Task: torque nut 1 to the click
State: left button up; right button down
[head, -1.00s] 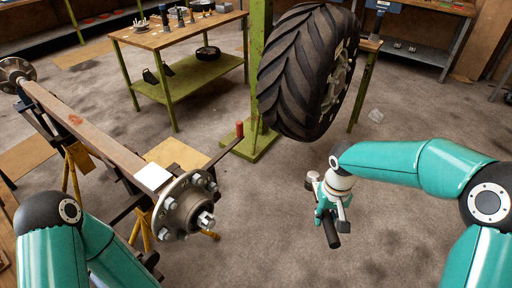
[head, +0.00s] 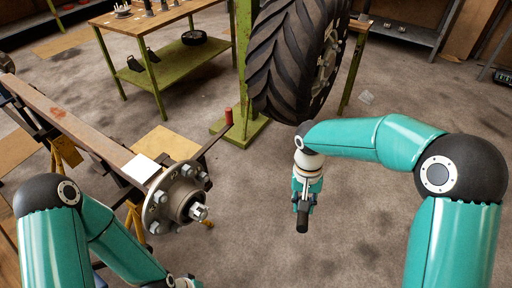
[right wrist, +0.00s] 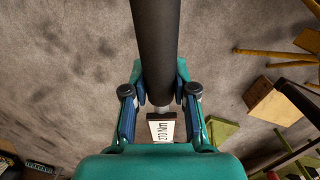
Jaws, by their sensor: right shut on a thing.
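The wheel hub (head: 176,199) at the end of the axle beam (head: 75,125) carries several studs or nuts around its flange. I cannot tell which one is nut 1. My right gripper (head: 304,196) hangs over open floor to the right of the hub, apart from it. In the right wrist view my right gripper (right wrist: 162,100) is shut on a tool with a long black handle (right wrist: 158,45), likely the torque wrench. A white label (right wrist: 162,128) reading about 270 Nm shows below the fingers. The tool's far end is hidden.
A big tyre (head: 290,62) hangs by a green post (head: 242,70) behind my right gripper. A red-topped bar (head: 228,117) sticks out beyond the hub. A green-legged table (head: 160,35) stands at the back. Floor between hub and right arm is clear.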

jog(key=w+a+r+m+g+y, duration=0.25)
jog(key=a+m+y, duration=0.65)
jog(key=a+m, duration=0.45)
jog(key=w+d+r+m+t+y+b, duration=0.1)
jog(key=w+r+m+t+y, duration=0.4)
jog(key=w+m+t, duration=0.6)
jog(key=m+t, duration=0.2)
jog(key=m, duration=0.1)
jog(key=shift+w+d+r+b, duration=0.15)
jog(key=shift+d+r+b, duration=0.2)
jog(key=shift+d+r, duration=0.05)
jog(key=shift+r, duration=0.1)
jog(key=r+p+x, duration=0.1)
jog(key=x, duration=0.9)
jog(key=shift+w+r+p, duration=0.3)
jog(key=shift+r, duration=0.05)
